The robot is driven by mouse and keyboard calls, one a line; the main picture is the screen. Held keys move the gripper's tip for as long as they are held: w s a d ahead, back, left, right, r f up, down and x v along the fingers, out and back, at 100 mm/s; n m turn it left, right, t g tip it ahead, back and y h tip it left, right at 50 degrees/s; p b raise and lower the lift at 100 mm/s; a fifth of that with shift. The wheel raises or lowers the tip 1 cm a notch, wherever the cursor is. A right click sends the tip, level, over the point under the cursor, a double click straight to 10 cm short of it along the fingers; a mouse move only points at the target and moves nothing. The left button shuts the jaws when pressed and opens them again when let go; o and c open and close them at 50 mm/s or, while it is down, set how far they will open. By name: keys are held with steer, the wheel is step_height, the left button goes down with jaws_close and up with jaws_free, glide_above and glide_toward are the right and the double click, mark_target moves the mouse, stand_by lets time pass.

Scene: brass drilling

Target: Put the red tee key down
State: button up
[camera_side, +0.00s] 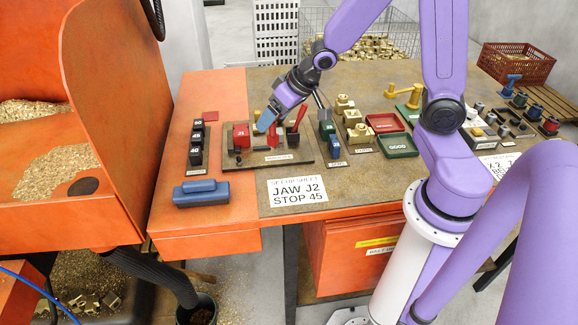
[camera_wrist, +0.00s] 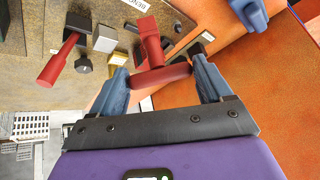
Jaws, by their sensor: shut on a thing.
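The red tee key shows in the wrist view (camera_wrist: 160,78), with its crossbar lying between my two blue fingers and its stem reaching away from me. My gripper (camera_wrist: 158,85) is shut on that crossbar. In the side view my gripper (camera_side: 268,121) is low over the dark fixture board (camera_side: 285,160), and part of the red tee key (camera_side: 272,135) shows just below the fingers. I cannot tell whether the key's lower end touches anything.
A red block (camera_side: 241,138) stands left of my gripper, and a red-handled lever (camera_side: 298,122) stands right of it. Black numbered blocks (camera_side: 196,150) and a blue block (camera_side: 201,193) are further left. Green (camera_side: 397,145) and red trays (camera_side: 384,123) lie to the right.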

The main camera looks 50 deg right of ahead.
steer(key=shift+w, duration=0.1)
steer(key=w+d+r+m+h, duration=0.1)
steer(key=w+d+r+m, duration=0.15)
steer(key=w, duration=0.55)
steer(key=w+d+r+m+h, duration=0.1)
steer(key=w+r+m, duration=0.15)
steer(key=w, duration=0.55)
steer(key=shift+t+h, duration=0.3)
steer(key=shift+w+d+f, duration=0.2)
steer(key=shift+w+f, duration=1.65)
steer(key=shift+w, duration=0.7)
steer(key=shift+w+d+f, duration=0.25)
steer(key=shift+w+f, duration=1.65)
steer(key=shift+w, duration=0.65)
steer(key=shift+w+d+f, duration=0.2)
steer(key=shift+w+f, duration=1.65)
steer(key=shift+w, duration=0.7)
steer(key=shift+f, duration=0.1)
steer(key=o, duration=1.1)
steer(key=shift+f, duration=0.1)
